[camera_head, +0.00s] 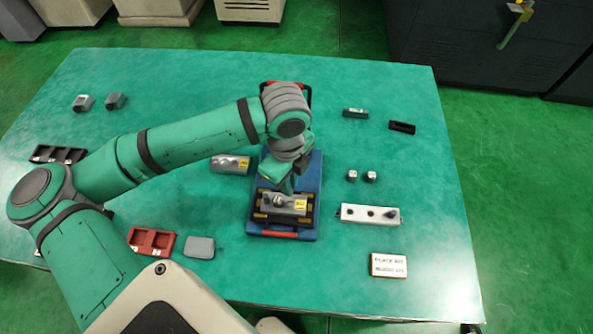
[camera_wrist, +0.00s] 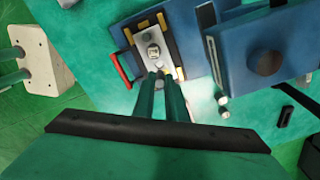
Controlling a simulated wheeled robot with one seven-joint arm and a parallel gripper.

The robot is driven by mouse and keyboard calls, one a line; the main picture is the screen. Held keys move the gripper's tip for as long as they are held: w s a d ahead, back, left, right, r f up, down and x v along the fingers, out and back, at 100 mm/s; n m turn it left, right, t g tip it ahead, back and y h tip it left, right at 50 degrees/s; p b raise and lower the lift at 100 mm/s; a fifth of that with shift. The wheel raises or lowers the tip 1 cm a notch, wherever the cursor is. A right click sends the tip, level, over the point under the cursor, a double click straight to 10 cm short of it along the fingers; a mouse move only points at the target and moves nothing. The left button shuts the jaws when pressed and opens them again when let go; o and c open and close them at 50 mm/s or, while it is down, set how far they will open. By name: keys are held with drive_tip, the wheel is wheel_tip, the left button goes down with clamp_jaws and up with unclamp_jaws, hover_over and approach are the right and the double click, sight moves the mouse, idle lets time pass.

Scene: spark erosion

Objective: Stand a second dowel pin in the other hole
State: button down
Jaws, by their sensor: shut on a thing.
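In the wrist view, a bright round pin-like piece (camera_wrist: 153,51) stands up from the block (camera_wrist: 145,38). My gripper (camera_head: 287,186) is directly over the block. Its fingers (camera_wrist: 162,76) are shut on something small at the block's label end. The fingers mostly hide it, so I cannot tell whether its lower end touches the block or sits in a hole.
A white strip (camera_head: 360,213) with dark round spots lies to the right, near two small cylinders (camera_head: 352,175). A red tray (camera_head: 153,241) and grey block (camera_head: 200,247) are front left; a sign (camera_head: 388,265) is front right.

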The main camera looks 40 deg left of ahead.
drive_tip(key=shift+w+f, duration=0.15)
drive_tip(key=shift+f, duration=0.05)
drive_tip(key=shift+s+d+f, duration=0.1)
drive_tip(key=shift+s+f, duration=0.05)
drive_tip(key=shift+f, duration=0.45)
drive_tip(key=shift+s+f, duration=0.1)
drive_tip(key=shift+f, duration=2.2)
drive_tip(key=shift+f, duration=0.3)
drive_tip(key=c, duration=1.7)
unclamp_jaws()
wheel_tip(320, 180, up, 11)
drive_tip(key=shift+f, duration=0.1)
